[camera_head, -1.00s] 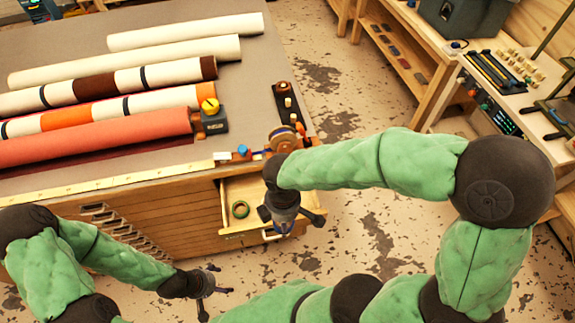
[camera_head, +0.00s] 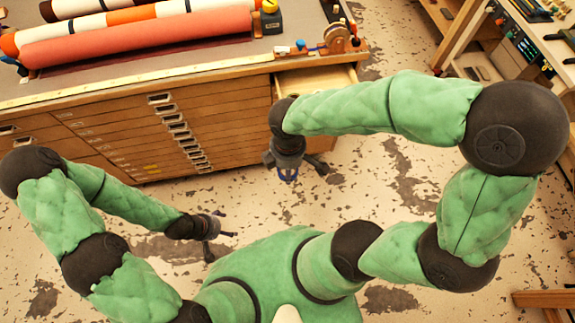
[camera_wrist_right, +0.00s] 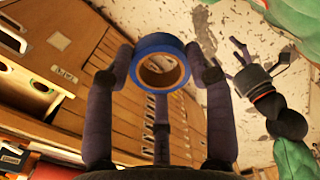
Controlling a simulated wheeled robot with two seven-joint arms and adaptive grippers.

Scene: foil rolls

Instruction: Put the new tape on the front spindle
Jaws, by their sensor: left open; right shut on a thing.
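A blue tape roll (camera_wrist_right: 136,70) is gripped between the dark fingers of my right gripper (camera_wrist_right: 160,75) in the right wrist view. In the head view my right gripper (camera_head: 288,175) hangs over the floor in front of the cabinet, a bit of blue at its tip. A holder with a round brown disc (camera_head: 338,40) stands at the table's front right corner, away from the gripper. I cannot tell which part is the front spindle. My left gripper (camera_head: 222,245) is open and empty over the floor at lower left; it also shows in the right wrist view (camera_wrist_right: 246,65).
A drawer (camera_head: 320,78) stands open below the table corner, partly behind my right arm. The wooden cabinet (camera_head: 120,135) fills the left. Fabric rolls (camera_head: 140,40) lie on the table. Another bench (camera_head: 480,40) is at upper right. The floor between has free room.

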